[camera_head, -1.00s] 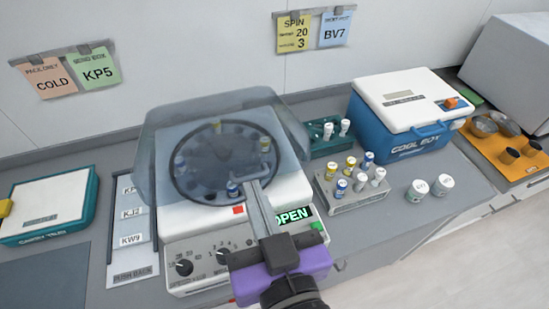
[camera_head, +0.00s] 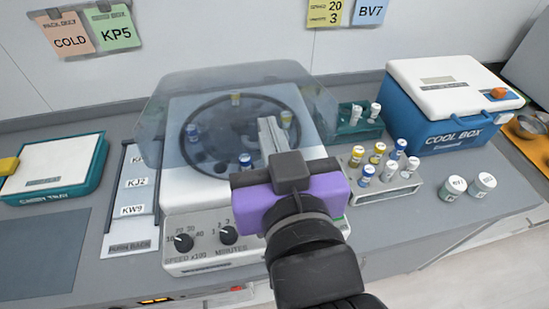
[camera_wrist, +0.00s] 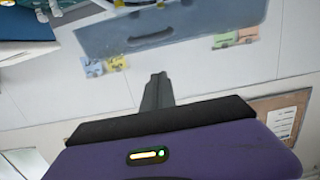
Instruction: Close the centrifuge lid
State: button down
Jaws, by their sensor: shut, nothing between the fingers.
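The centrifuge (camera_head: 190,203) stands on the counter with its see-through grey lid (camera_head: 165,110) raised and tilted back. Through the lid I see the dark round rotor (camera_head: 205,158) with several capped tubes in it. My gripper (camera_head: 265,122) is shut and empty, and overlaps the right part of the rotor and lid in the head view. The front right of the centrifuge is hidden behind my wrist. In the wrist view, the shut fingers (camera_wrist: 158,78) point toward a blue-grey panel with a slot, probably the lid (camera_wrist: 180,28), with a visible gap between them.
A tube rack (camera_head: 378,186), a green rack (camera_head: 352,128) and a blue cool box (camera_head: 445,140) stand to the right, with two white jars (camera_head: 483,184). A label board (camera_head: 120,226) and teal tray (camera_head: 85,172) lie to the left. The wall is behind.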

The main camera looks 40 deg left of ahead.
jog(key=x, duration=0.4)
jog(key=shift+w+a+p, duration=0.25)
jog(key=shift+p, duration=0.15)
jog(key=shift+s+d+f, duration=0.25)
jog(key=shift+f, duration=0.35)
jog(key=shift+s+d+f, duration=0.25)
jog(key=shift+f, duration=0.4)
jog(key=shift+s+d+f, duration=0.2)
jog(key=shift+d+f, duration=0.1)
jog(key=shift+f, duration=0.3)
